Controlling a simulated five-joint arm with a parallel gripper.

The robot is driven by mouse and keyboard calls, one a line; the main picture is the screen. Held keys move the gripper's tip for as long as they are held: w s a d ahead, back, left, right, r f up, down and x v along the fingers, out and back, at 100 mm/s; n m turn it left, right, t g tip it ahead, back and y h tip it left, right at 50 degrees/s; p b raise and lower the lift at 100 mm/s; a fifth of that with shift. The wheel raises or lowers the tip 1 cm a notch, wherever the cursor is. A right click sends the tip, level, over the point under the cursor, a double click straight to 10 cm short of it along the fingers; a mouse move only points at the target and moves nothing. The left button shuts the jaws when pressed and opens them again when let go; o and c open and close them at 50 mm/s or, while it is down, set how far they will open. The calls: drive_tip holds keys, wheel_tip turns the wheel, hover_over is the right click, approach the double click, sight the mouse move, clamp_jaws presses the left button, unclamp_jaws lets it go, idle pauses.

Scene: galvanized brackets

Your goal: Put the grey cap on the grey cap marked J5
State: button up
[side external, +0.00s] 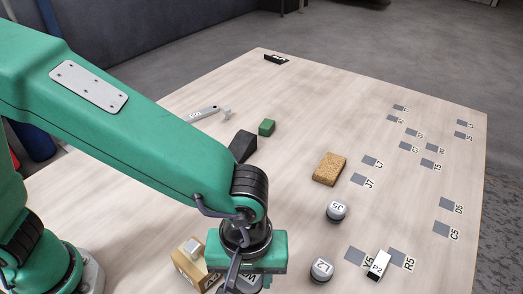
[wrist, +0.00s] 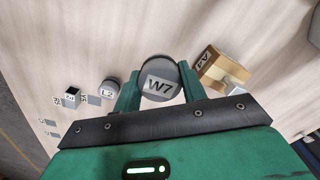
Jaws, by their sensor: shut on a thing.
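My gripper (wrist: 159,78) is shut on a grey cap marked W7 (wrist: 158,86), with one green finger on each side of it in the wrist view. In the side view the held cap (side external: 249,281) shows only in part, below my gripper's green body. I cannot tell whether it touches the table. The grey cap marked J5 (side external: 337,211) stands upright on the table, to the right of and beyond my gripper in the side view. I cannot make it out in the wrist view.
A cork block (side external: 329,169) lies beyond J5. Flat grey labelled squares (side external: 446,203) dot the right side.

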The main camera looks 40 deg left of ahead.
drive_tip(key=w+d+r, duration=0.2)
drive_tip(key=w+d, duration=0.2)
drive_tip(key=w, duration=0.5)
drive_tip(key=w+d+r, duration=0.2)
drive_tip(key=w+d, duration=0.2)
drive_tip(key=w, duration=0.6)
drive_tip(key=shift+w+d, duration=0.25)
hover_over(338, 207)
wheel_tip(338, 207, down, 7)
drive_tip(key=shift+r, duration=0.1)
drive_tip(key=shift+f, duration=2)
drive_tip(key=shift+f, duration=0.2)
drive_tip(key=o, duration=1)
